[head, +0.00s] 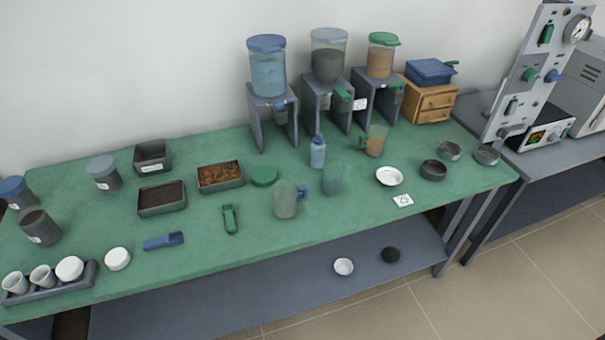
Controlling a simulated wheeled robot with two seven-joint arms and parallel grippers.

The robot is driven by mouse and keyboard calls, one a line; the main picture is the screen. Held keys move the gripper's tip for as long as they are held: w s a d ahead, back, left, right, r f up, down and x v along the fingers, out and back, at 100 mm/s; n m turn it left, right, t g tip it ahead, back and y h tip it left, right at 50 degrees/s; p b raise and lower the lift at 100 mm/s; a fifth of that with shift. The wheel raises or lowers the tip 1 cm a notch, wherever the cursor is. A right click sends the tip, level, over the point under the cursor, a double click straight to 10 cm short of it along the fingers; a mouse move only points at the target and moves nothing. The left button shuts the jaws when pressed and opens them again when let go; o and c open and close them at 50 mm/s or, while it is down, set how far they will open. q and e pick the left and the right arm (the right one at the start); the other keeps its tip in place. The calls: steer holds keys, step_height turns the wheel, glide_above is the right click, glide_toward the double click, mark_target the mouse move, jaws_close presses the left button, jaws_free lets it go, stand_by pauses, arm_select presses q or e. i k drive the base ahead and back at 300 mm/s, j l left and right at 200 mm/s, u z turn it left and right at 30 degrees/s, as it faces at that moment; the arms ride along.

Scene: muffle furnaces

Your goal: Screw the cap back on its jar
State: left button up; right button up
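An open jar (40,228) with dark contents and a white label stands at the left end of the green table. A flat green round lid (264,175) lies on the table near the middle, apart from any jar. Two other jars wear lids: one with a blue lid (14,191) at the far left edge, one with a grey-blue lid (104,173) to its right. A translucent green cup-like vessel (333,179) stands right of the green lid. I cannot tell which jar the loose lid fits. Neither of my grippers is in view.
Trays (162,198) with dark and brown contents lie between the jars and the green lid. A jug (286,199), a blue scoop (164,240) and a green scoop (230,219) lie nearby. Hoppers on stands (268,75) line the back. A crucible rack (50,285) sits front left.

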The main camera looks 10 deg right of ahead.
mark_target(40, 227)
steer(key=u, duration=1.4)
